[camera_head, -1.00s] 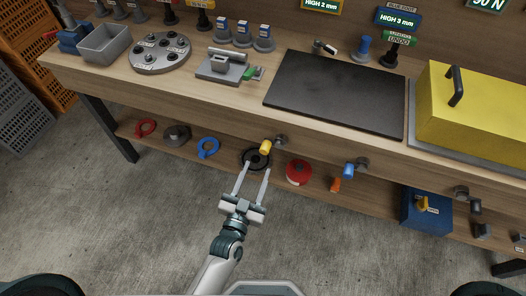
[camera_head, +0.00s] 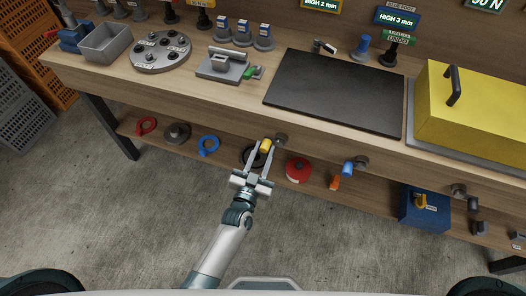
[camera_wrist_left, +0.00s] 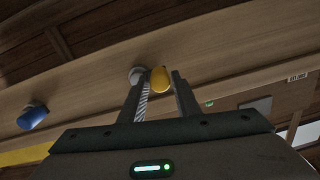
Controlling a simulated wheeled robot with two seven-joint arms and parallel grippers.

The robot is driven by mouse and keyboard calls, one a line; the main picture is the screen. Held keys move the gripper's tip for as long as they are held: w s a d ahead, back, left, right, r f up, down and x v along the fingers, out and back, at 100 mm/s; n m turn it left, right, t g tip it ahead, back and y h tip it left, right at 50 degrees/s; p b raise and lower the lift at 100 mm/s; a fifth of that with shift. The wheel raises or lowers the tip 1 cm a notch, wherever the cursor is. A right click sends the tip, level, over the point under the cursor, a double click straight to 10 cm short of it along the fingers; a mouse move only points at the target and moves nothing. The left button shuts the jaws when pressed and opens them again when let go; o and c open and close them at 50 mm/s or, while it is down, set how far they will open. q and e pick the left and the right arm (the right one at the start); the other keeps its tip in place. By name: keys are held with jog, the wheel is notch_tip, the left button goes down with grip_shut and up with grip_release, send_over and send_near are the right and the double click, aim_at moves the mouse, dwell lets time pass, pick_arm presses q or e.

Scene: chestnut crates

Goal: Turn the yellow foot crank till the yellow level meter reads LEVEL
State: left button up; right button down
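The yellow foot crank (camera_head: 266,146) sticks out from the bench's front edge, its yellow handle beside a grey hub (camera_head: 281,139). My left gripper (camera_head: 264,147) reaches up to it from below, with open fingers on either side of the handle. The yellow-edged level meter (camera_head: 322,4) is cut off at the top and reads HIGH 2 mm. My right gripper is out of view.
A blue crank (camera_head: 348,169) sits further right on the bench front; its meter (camera_head: 397,18) reads HIGH. A lower shelf holds a red round tin (camera_head: 298,170), a blue ring (camera_head: 208,146) and a blue box (camera_head: 424,212). The floor in front is clear.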

pick_arm(q)
jog(key=c, duration=0.6)
jog(key=shift+o, duration=0.2)
jog(key=shift+f+n, duration=0.2)
jog(key=shift+n, duration=0.2)
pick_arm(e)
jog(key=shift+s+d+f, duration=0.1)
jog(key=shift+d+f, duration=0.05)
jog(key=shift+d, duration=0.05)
